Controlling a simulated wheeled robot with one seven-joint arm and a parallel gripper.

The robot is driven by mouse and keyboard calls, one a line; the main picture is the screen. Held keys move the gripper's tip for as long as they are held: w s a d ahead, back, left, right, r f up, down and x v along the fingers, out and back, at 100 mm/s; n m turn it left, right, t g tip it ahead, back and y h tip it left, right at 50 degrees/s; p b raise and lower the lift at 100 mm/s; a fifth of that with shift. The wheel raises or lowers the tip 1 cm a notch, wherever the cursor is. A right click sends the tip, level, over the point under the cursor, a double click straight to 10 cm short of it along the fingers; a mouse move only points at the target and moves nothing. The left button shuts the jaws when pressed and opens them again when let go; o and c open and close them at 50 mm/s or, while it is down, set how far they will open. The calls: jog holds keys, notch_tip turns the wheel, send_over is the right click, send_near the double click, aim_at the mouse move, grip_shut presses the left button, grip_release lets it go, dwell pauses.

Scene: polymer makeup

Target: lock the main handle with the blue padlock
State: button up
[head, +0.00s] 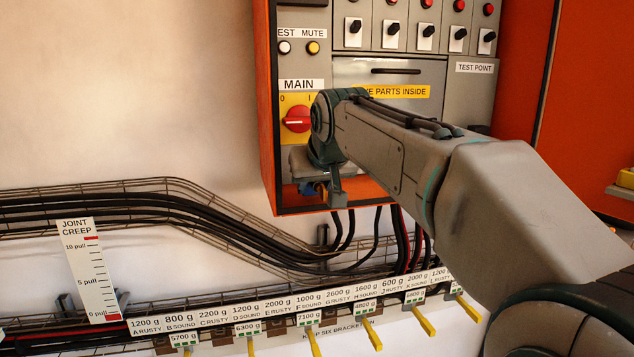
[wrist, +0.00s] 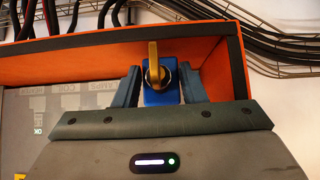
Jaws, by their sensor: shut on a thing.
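The main handle (head: 297,118) is a red rotary knob on a yellow plate marked 0 and I, under the MAIN label on the grey panel. Its grip lies roughly level. My gripper (head: 324,189) is below and slightly right of the handle, near the cabinet's lower edge, apart from the knob. In the wrist view my gripper (wrist: 161,82) is shut on the blue padlock (wrist: 160,96), with one finger on each side of its body. The padlock's brass-coloured shackle (wrist: 153,58) sticks out beyond the fingers. In the head view my wrist hides most of the padlock.
The orange cabinet (head: 267,110) has switches above and a drawer-like panel beside the handle. Black cables (head: 150,203) run on a wire tray below left. A row of yellow-handled tagged items (head: 425,325) lines the bottom. The wall left of the cabinet is clear.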

jog(key=shift+w+a+p, duration=0.1)
jog(key=shift+w+p, duration=0.2)
jog(key=shift+w, duration=0.1)
jog(key=o, duration=1.3)
jog(key=shift+w, duration=0.1)
jog(key=shift+o, duration=0.2)
jog(key=v, duration=1.4)
jog(key=shift+p, duration=0.35)
jog(key=shift+f, duration=0.15)
